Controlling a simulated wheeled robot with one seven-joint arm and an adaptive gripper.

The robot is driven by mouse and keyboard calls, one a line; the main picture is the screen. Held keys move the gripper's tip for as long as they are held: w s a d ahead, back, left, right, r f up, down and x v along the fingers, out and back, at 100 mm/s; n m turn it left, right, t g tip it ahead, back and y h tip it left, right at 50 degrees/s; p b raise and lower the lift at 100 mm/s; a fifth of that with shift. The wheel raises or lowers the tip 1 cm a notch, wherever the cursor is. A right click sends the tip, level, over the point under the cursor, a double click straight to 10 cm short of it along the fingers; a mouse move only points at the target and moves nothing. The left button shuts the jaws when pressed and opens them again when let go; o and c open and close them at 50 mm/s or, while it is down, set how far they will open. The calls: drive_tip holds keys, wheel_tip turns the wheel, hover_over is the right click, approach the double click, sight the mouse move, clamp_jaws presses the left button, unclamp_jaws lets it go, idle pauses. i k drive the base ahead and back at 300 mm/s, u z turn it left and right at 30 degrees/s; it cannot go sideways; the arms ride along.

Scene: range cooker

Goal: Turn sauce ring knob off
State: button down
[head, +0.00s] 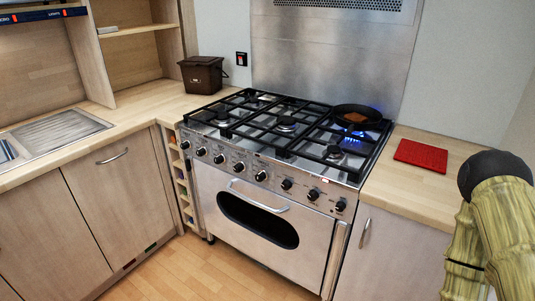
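The range cooker (262,205) stands in the middle of the head view, with a row of several dark knobs along its front panel. The three right-hand knobs are dark and set apart: one (287,184), one (313,194) and one (340,205). The other knobs have pale rims. The labels are too small to read, so I cannot tell which is the sauce ring knob. Blue flame (350,138) shows at the right burners, below and in front of a black pan (372,113) holding orange-brown food. My arm shows at the right edge; my gripper is not in view.
A red mat (421,155) lies on the right worktop (405,190). A brown lidded bin (203,75) stands on the left worktop, beyond the sink (68,130). The oven door handle (258,199) sticks out below the knobs. The visible floor (180,275) before the cooker is clear.

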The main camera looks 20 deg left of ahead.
sight(240, 165)
drive_tip(key=u, duration=0.7)
drive_tip(key=k, duration=0.15)
drive_tip(key=u, duration=1.05)
drive_tip(key=i, duration=0.5)
